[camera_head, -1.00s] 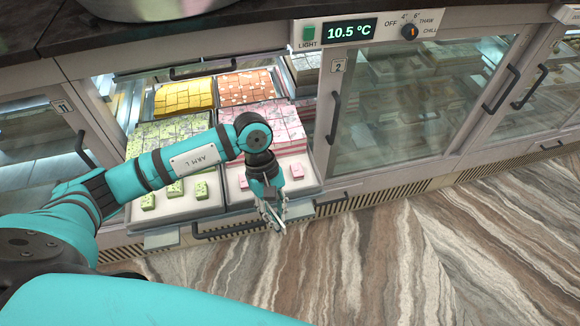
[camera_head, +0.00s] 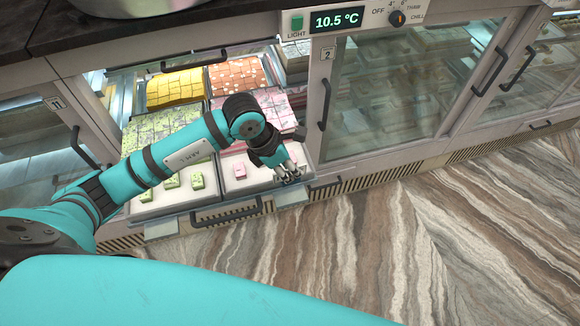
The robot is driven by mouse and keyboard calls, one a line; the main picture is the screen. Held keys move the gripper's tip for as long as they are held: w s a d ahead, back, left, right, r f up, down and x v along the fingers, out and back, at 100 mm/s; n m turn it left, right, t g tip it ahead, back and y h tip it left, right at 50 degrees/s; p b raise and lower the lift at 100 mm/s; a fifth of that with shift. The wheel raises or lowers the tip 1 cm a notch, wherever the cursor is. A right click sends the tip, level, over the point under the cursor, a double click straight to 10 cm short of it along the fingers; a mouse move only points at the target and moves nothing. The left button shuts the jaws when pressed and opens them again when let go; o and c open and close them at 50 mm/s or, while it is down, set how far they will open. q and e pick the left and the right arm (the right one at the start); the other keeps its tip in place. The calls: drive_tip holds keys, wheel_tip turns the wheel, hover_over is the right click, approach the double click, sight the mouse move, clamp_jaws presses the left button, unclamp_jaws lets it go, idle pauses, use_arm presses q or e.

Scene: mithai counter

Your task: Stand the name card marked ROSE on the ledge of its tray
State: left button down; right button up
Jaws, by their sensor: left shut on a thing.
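My left gripper (camera_head: 289,174) is over the front right corner of the tray of pink sweets (camera_head: 262,179), close to the small grey ledge (camera_head: 291,196) at that tray's front edge. It is shut on a small pale thing, probably the name card; the fingers hide most of it and no lettering can be read. I cannot tell whether it touches the ledge. My forearm covers part of the pink sweets. My right gripper is not in view.
A tray of green sweets (camera_head: 178,205) lies to the left, with its own ledge (camera_head: 163,229). Yellow sweets (camera_head: 175,88) and orange sweets (camera_head: 237,74) lie behind. A dark drawer handle (camera_head: 226,216) is below. The shut glass door (camera_head: 385,95) stands at right.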

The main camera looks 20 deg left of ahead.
use_arm(q)
wheel_tip(320, 180, down, 4)
drive_tip(key=shift+r+b, duration=0.15)
drive_tip(key=shift+b, duration=0.85)
drive_tip(key=shift+f+b, duration=1.5)
drive_tip(key=shift+f, duration=0.45)
drive_tip(key=c, duration=1.4)
unclamp_jaws()
drive_tip(key=shift+r, duration=0.1)
drive_tip(key=shift+a+r, duration=0.2)
drive_tip(key=shift+r, duration=0.2)
drive_tip(key=v, duration=1.1)
drive_tip(key=shift+s, duration=0.15)
drive_tip(key=shift+d, duration=0.1)
